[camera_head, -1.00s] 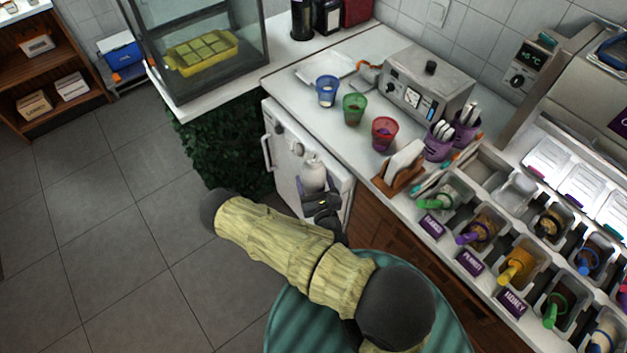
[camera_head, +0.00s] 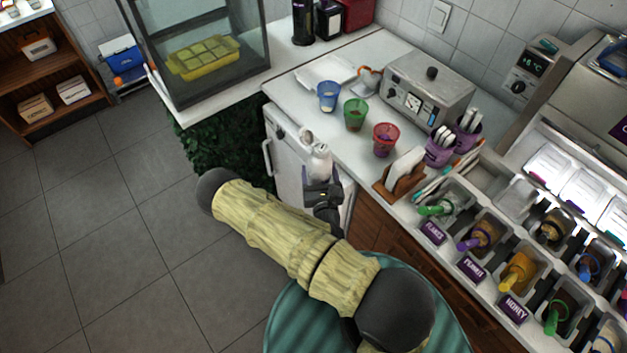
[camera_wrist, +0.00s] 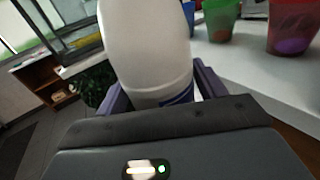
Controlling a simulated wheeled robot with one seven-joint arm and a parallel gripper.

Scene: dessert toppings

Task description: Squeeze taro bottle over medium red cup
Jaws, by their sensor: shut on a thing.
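The bottle (camera_head: 319,163) is white and squeezable, held in my gripper (camera_head: 322,186) in front of the counter edge. In the head view a pale round end shows at its upper left, so it looks slightly tilted. In the wrist view the bottle (camera_wrist: 148,45) stands between the two purple fingers of my gripper (camera_wrist: 160,88), with a purple band low on it. Its nozzle is out of the wrist view. The red cup (camera_head: 385,139) is on the counter to the right of the bottle, with purple contents. It also shows in the wrist view (camera_wrist: 291,22).
A green cup (camera_head: 355,115) and a blue cup (camera_head: 328,96) stand left of the red cup. A napkin holder (camera_head: 400,176) and purple spoon cups (camera_head: 440,150) are to its right. A grey machine (camera_head: 428,85) stands behind. The counter's front edge is near the bottle.

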